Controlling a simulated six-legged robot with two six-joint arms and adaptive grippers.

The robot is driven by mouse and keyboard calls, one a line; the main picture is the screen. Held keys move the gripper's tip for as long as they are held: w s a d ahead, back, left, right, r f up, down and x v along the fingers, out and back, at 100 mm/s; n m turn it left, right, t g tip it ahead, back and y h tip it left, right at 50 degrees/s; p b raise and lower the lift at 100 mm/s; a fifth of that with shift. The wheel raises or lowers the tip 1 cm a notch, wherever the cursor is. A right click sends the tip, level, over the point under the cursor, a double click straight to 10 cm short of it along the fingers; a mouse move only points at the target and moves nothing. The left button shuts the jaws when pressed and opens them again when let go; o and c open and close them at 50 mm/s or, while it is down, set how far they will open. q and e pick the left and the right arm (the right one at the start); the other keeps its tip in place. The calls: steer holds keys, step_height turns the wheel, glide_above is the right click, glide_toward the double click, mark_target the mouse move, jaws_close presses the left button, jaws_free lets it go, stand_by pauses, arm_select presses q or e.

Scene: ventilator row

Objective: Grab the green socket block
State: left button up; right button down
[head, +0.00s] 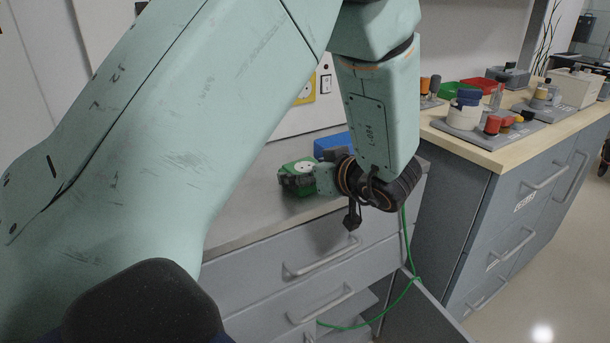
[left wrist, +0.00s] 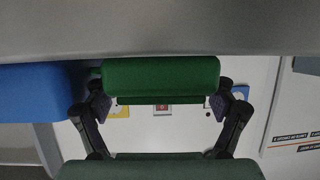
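The green socket block (head: 302,166) sits on the grey counter, with a white socket face on top. My left gripper (head: 298,184) reaches it from the right, low over the counter, and partly covers it. In the left wrist view the green block (left wrist: 161,76) lies across the picture between my two fingers. The left gripper (left wrist: 160,107) is spread wide, with one finger at each end of the block. I cannot make out whether the pads touch it. The block still appears to rest against the counter. My right gripper is not in view.
A blue block (head: 333,146) stands just behind the green one; it also shows in the left wrist view (left wrist: 35,92). A green cable (head: 408,245) hangs before the grey drawers (head: 330,262). A wooden-topped cabinet (head: 480,152) with several devices stands at right. The counter's left part is clear.

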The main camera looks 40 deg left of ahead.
arm_select(q)
steer(key=shift+s, duration=0.1)
steer(key=c, duration=1.1)
